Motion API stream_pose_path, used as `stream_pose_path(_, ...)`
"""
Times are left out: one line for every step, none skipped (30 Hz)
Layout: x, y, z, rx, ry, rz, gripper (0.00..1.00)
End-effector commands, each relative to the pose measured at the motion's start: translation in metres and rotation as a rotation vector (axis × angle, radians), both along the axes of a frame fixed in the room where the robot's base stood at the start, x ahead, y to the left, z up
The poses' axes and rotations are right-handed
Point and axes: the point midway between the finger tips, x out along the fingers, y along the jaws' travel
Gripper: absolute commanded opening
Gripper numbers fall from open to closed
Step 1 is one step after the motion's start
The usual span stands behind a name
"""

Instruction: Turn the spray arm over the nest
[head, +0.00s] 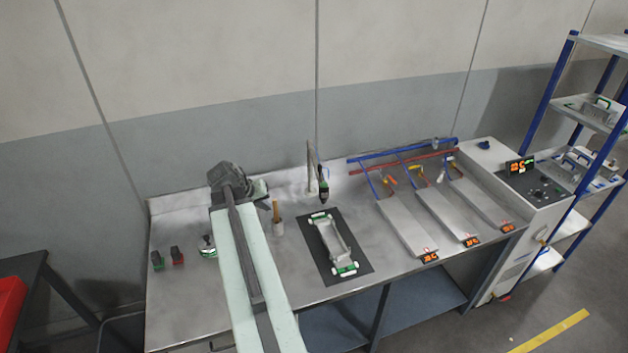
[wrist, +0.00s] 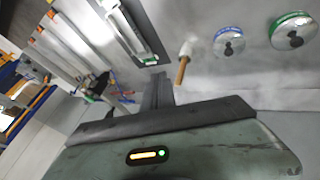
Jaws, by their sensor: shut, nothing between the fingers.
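The nest (head: 335,245) appears to be the grey frame with green ends on a black mat, in front of the nozzle. Part of this frame also shows at the top of the wrist view (wrist: 128,28). My gripper (head: 228,178) is over the bench, left of both and apart from them. In the wrist view its narrow fingers (wrist: 157,90) are together and empty. I cannot make out the nozzle clearly in the wrist view.
Several sloped grey trays (head: 407,225) with orange displays lie to the right, under blue and red pipes. A shelf rack (head: 590,110) is far right.

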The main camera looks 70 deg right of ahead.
Motion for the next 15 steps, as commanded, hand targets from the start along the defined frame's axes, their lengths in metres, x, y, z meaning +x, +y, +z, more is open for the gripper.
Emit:
stream_pose_path(-0.024,-0.021,0.021,-0.024,0.002,-0.049,0.00)
stream_pose_path(-0.036,-0.030,0.026,-0.038,0.005,-0.070,0.00)
stream_pose_path(-0.047,-0.039,0.029,-0.051,0.007,-0.092,0.00)
stream_pose_path(-0.053,-0.043,0.031,-0.059,0.008,-0.103,0.00)
stream_pose_path(-0.058,-0.047,0.032,-0.065,0.009,-0.112,0.00)
stream_pose_path(-0.062,-0.049,0.033,-0.070,0.010,-0.118,0.00)
stream_pose_path(-0.063,-0.050,0.032,-0.071,0.010,-0.121,0.00)
stream_pose_path(-0.064,-0.050,0.032,-0.071,0.010,-0.121,0.00)
stream_pose_path(-0.063,-0.050,0.030,-0.071,0.010,-0.121,0.00)
stream_pose_path(-0.063,-0.051,0.028,-0.071,0.011,-0.120,0.00)
stream_pose_path(-0.064,-0.052,0.026,-0.071,0.011,-0.120,0.00)
stream_pose_path(-0.064,-0.054,0.022,-0.071,0.011,-0.120,0.00)
stream_pose_path(-0.065,-0.056,0.018,-0.070,0.011,-0.120,0.00)
stream_pose_path(-0.066,-0.058,0.013,-0.070,0.011,-0.120,0.00)
stream_pose_path(-0.068,-0.062,0.006,-0.069,0.012,-0.121,0.00)
